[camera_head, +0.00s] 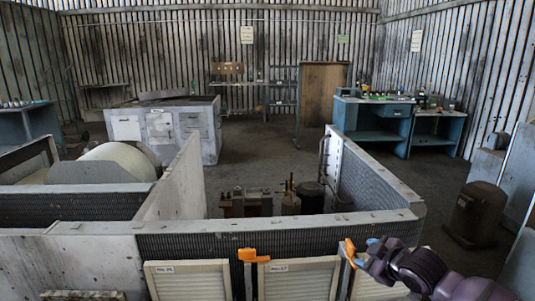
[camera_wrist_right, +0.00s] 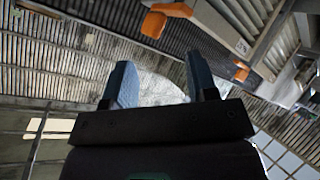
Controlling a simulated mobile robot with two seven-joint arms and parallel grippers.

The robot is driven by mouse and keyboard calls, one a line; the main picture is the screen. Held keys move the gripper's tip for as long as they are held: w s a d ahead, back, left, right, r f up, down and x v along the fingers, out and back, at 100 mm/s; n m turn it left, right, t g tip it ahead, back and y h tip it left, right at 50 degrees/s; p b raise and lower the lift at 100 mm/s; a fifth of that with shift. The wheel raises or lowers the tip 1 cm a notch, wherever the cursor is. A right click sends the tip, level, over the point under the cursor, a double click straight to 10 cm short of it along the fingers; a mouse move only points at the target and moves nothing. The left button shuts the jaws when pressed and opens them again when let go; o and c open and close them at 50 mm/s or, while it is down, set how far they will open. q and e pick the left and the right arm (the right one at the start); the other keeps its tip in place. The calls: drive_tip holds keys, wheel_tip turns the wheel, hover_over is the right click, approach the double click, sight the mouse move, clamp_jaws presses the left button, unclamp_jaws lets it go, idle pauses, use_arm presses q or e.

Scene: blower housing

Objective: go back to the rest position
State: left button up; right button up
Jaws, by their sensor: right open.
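My right gripper (camera_head: 374,243) is at the lower right of the head view, its purple and dark arm coming in from the lower right corner. Its blue fingers are close to the right orange handle (camera_head: 351,253) at the housing's front; I cannot tell whether they touch it. In the right wrist view the fingers (camera_wrist_right: 160,80) are spread apart with nothing seen between them. Two orange pieces show beyond them there, one at the top (camera_wrist_right: 157,18) and one at the right (camera_wrist_right: 240,72). My left gripper is not in view.
The grey blower housing (camera_head: 270,222) spans the foreground, with pale slatted panels (camera_head: 188,281) and another orange handle (camera_head: 253,256) on its front. Machinery (camera_head: 311,197) stands inside it. Behind are a grey cabinet (camera_head: 213,130), a blue workbench (camera_head: 373,136) and open floor (camera_head: 265,150).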

drive_tip(key=s+f+m+h, duration=0.1)
drive_tip(key=s+f+m, duration=0.2)
drive_tip(key=s+f, duration=0.4)
drive_tip(key=s+d+f+m+h, duration=0.1)
drive_tip(key=s+f+m, duration=0.2)
drive_tip(key=s+f, duration=0.4)
drive_tip(key=s+d+f+m+h, duration=0.1)
drive_tip(key=s+f+m, duration=0.3)
drive_tip(key=s, duration=1.7)
wheel_tip(320, 180, down, 3)
drive_tip(key=shift+s+f+h, duration=0.1)
drive_tip(key=shift+s+h, duration=0.05)
drive_tip(key=shift+h, duration=0.35)
